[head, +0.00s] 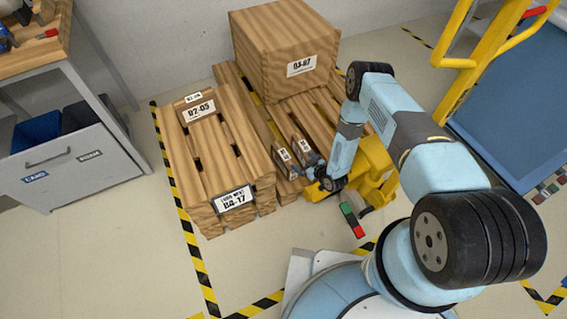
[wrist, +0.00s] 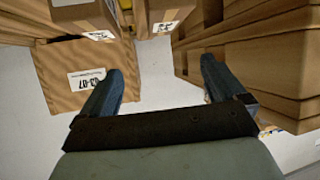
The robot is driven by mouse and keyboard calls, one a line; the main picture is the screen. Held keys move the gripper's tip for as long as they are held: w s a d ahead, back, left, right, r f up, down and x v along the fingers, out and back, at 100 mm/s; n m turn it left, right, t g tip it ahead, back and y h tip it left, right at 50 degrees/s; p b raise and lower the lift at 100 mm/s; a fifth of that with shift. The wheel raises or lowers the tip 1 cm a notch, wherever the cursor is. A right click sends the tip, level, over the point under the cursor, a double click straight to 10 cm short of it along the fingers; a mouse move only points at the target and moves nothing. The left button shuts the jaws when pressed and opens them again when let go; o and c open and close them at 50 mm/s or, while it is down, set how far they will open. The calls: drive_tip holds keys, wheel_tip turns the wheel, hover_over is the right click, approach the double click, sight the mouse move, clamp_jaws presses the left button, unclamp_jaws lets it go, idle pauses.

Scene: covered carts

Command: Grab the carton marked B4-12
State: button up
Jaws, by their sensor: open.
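I cannot read B4-12 on any label. Two small narrow cartons with white labels, the left one (head: 283,156) and the right one (head: 303,147), stand side by side by the pallets; their labels are too small to read. In the wrist view the small cartons (wrist: 85,16) and (wrist: 159,12) show at the top edge, beyond the fingertips. My gripper (head: 313,171) is just to the right of and in front of them. In the wrist view my gripper (wrist: 163,78) is open, with only bare floor between its fingers.
A large carton (head: 275,60), seemingly marked 03-07, stands on the rear pallet. A wooden stack (head: 215,150) carries labels ending 2-05 and 4-17. Yellow machinery (head: 378,165) is close beside my arm. A workbench (head: 70,165) is at left, yellow rails (head: 455,85) at right.

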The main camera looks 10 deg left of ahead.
sight(286, 156)
drive_tip(key=shift+m, duration=0.3)
drive_tip(key=x, duration=0.4)
drive_tip(key=s+f+x, duration=0.1)
drive_tip(key=x, duration=0.8)
drive_tip(key=shift+s+a+f, duration=0.15)
drive_tip(key=shift+a+f, duration=0.05)
drive_tip(key=shift+f, duration=0.2)
drive_tip(key=shift+c, duration=0.5)
clamp_jaws()
